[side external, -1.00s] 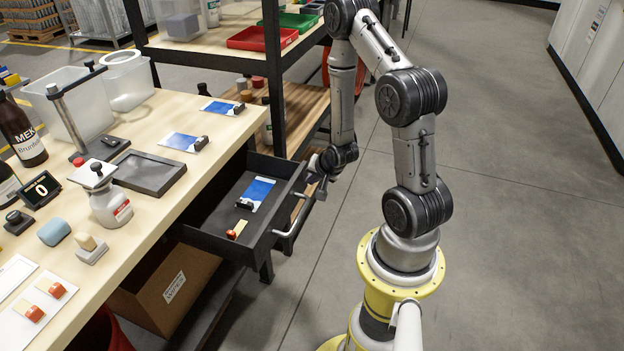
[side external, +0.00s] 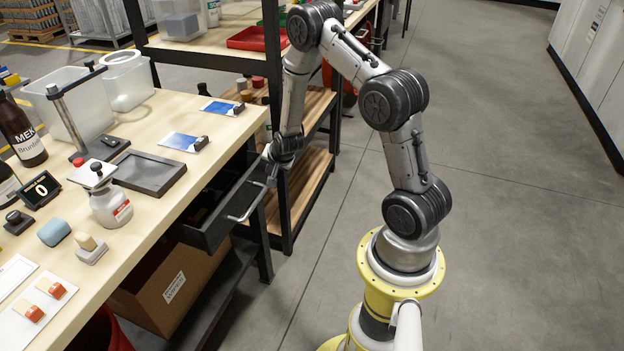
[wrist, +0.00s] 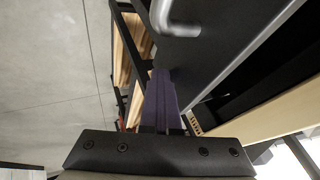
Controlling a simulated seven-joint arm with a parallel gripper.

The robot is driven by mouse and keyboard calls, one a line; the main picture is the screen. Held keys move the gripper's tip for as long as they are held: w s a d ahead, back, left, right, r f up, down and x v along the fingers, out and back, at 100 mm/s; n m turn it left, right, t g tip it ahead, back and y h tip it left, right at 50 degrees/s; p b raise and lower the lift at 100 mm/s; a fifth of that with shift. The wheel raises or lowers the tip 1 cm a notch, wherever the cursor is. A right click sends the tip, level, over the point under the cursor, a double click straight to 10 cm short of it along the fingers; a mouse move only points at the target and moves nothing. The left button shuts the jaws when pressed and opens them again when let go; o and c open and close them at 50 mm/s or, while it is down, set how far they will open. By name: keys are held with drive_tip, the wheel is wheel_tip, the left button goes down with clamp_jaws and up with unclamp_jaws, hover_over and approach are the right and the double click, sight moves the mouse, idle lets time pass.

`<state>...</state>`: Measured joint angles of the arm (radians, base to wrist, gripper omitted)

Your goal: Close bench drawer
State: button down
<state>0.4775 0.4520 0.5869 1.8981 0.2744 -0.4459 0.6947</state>
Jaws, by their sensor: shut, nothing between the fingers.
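In the wrist view, my shut fingers (wrist: 162,78) reach to the dark drawer front (wrist: 228,45), with the handle (wrist: 180,22) nearby. They look in contact, but I cannot be sure.
A black-framed shelf rack (side external: 282,215) with wooden boards stands close behind my gripper. A cardboard box (side external: 165,290) sits below the drawer. The bench top (side external: 130,235) carries a tray, bottles and stamps. The grey floor (side external: 480,230) to the right is clear.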

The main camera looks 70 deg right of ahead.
sight(257, 165)
drive_tip(key=shift+w, duration=2.35)
drive_tip(key=shift+s, duration=0.15)
